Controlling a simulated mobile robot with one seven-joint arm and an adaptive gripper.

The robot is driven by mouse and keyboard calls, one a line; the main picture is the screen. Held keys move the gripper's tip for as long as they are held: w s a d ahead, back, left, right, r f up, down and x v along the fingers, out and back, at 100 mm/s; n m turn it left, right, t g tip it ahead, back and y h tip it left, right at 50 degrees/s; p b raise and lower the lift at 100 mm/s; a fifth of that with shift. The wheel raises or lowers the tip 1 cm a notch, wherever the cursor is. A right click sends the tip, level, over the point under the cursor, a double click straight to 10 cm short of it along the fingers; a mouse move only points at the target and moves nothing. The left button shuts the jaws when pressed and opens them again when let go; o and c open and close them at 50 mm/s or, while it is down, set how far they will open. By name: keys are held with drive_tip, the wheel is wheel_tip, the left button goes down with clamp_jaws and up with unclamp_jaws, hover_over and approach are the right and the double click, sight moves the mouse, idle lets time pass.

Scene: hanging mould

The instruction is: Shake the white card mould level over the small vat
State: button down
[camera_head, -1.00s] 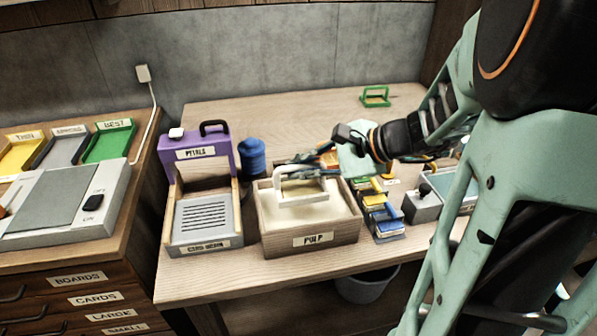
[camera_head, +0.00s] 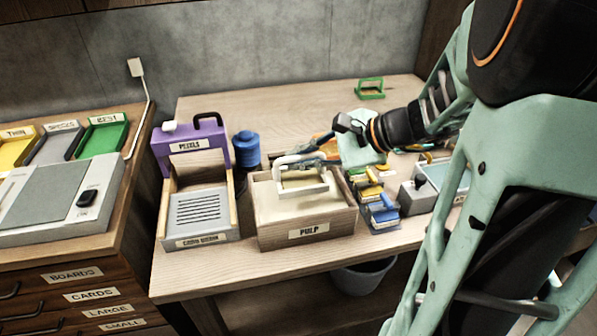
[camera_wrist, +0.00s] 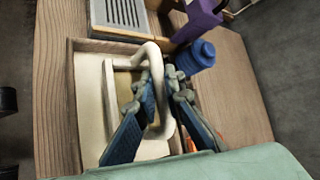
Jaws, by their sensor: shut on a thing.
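The white card mould (camera_head: 301,184) is a rectangular frame with a looped handle, and it also shows in the wrist view (camera_wrist: 109,84). It is over the wooden vat labelled PULP (camera_head: 307,222), whose pale contents show around it. In the wrist view my gripper (camera_wrist: 162,75) is shut on the mould's handle bar. In the head view my gripper (camera_head: 310,150) comes in from behind and to the right of the vat. The mould looks roughly level. I cannot tell how far it is above the pulp.
A blue bottle (camera_head: 246,148) stands behind. Several coloured moulds (camera_head: 378,207) crowd the right side. A green frame (camera_head: 370,88) lies at the back, where the table is clear.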

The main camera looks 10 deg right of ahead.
idle(0.3)
drive_tip(key=shift+r+p, duration=1.4)
drive_tip(key=shift+r, duration=0.6)
